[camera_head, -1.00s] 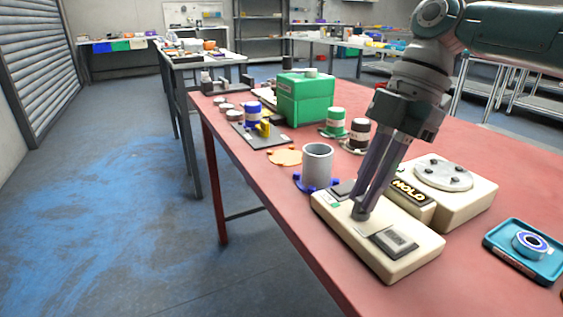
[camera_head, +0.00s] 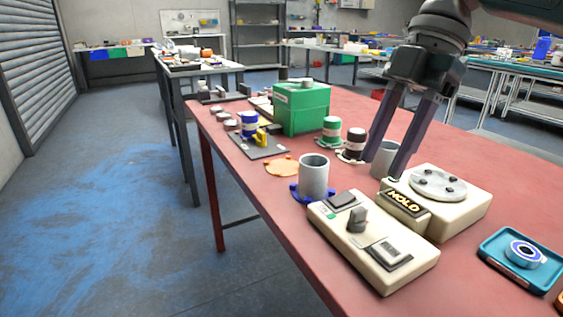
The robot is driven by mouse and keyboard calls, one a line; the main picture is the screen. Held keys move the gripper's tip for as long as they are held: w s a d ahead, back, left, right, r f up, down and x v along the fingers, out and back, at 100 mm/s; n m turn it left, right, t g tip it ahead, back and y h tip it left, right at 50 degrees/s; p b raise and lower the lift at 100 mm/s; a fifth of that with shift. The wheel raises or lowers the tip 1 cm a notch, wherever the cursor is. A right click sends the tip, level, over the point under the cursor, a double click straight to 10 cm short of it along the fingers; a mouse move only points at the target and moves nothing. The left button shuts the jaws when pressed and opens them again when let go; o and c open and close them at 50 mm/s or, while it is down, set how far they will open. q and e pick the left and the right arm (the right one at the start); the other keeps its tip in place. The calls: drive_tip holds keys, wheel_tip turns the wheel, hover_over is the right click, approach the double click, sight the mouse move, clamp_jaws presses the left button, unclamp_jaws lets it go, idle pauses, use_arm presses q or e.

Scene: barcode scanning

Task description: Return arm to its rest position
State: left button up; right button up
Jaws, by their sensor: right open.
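My right gripper (camera_head: 385,168) comes down from the top right, open, with its two dark fingers spread apart and nothing between them that it grips. Its fingertips are beyond the cream control box (camera_head: 373,243) and beside the device marked HOLD (camera_head: 440,200). A grey cup (camera_head: 385,158) shows partly between and behind the fingers; I cannot tell if they touch it. The control box carries a grey upright knob (camera_head: 357,219) and a dark switch. My left gripper is not in view.
A grey cup on a blue base (camera_head: 314,177) stands at the table's near edge. Green box (camera_head: 302,108), green jar (camera_head: 331,129) and dark jar (camera_head: 355,142) stand farther back. A blue tray (camera_head: 497,247) with a tape roll lies at right. The red table (camera_head: 520,180) is bare at far right.

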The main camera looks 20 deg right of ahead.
drive_tip(key=shift+v, duration=1.4)
drive_tip(key=shift+a, duration=0.1)
